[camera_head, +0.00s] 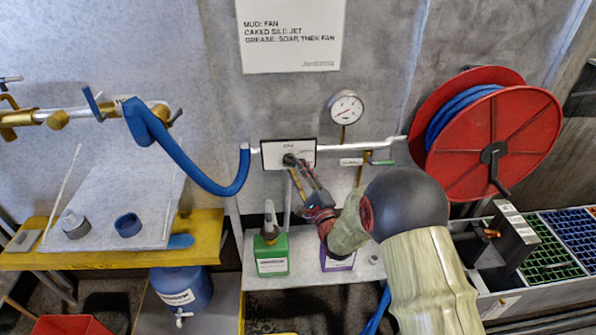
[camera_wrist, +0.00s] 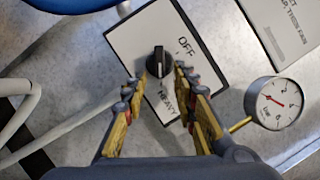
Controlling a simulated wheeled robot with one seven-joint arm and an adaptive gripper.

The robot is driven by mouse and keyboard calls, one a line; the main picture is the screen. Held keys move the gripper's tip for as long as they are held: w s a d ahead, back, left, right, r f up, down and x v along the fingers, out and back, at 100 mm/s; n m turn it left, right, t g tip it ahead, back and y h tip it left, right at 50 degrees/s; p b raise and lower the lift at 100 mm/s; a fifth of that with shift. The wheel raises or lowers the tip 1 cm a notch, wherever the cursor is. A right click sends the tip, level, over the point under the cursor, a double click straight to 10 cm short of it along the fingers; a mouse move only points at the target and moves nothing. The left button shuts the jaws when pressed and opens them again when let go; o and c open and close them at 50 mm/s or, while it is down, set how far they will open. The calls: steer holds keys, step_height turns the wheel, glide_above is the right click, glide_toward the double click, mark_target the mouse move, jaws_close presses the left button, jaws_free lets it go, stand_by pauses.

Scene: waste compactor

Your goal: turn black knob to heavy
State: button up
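The black knob (camera_wrist: 159,62) sits on a white panel with a dark border (camera_wrist: 132,42). In the wrist view, OFF is printed to the knob's upper right and HEAVY below it. The knob's grip bar runs nearly up and down in this view; which label it points to is hard to tell. In the head view the panel (camera_head: 305,147) is on the wall, with the knob partly behind my fingertips. My gripper (camera_wrist: 156,82) is open, its fingertips close to the knob, one on each side. The right finger is nearer. Contact cannot be told.
A pressure gauge (camera_head: 345,107) is above right of the panel, and a red hose reel (camera_head: 500,140) is further right. A blue hose (camera_head: 200,178) joins the pipe left of the panel. A green bottle (camera_head: 272,254) and a purple container (camera_head: 338,262) stand on the shelf below.

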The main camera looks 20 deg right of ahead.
steer(key=v, duration=1.1)
steer(key=shift+s, duration=0.35)
steer(key=shift+d+f, duration=0.1)
step_height(320, 180, down, 14)
steer(key=s+d+n+g+h, duration=0.2)
steer(key=d+n+g, duration=0.1)
steer(key=n+g, duration=0.35)
steer(key=s+d+f+n+g+h, duration=0.2)
steer(key=s+n+g, duration=0.4)
steer(key=s, duration=0.1)
steer(key=s+a+r+n+g+p, duration=0.4)
steer(key=s+r+n, duration=0.5)
steer(key=s+r, duration=1)
steer(key=a+r+t, duration=0.1)
steer(key=a+r, duration=0.1)
steer(key=r, duration=0.5)
steer(key=s+a+r+t+y, duration=0.1)
steer(key=a+r, duration=0.2)
steer(key=r, duration=0.4)
steer(key=shift+n+p, duration=0.35)
steer(key=shift+p, duration=0.05)
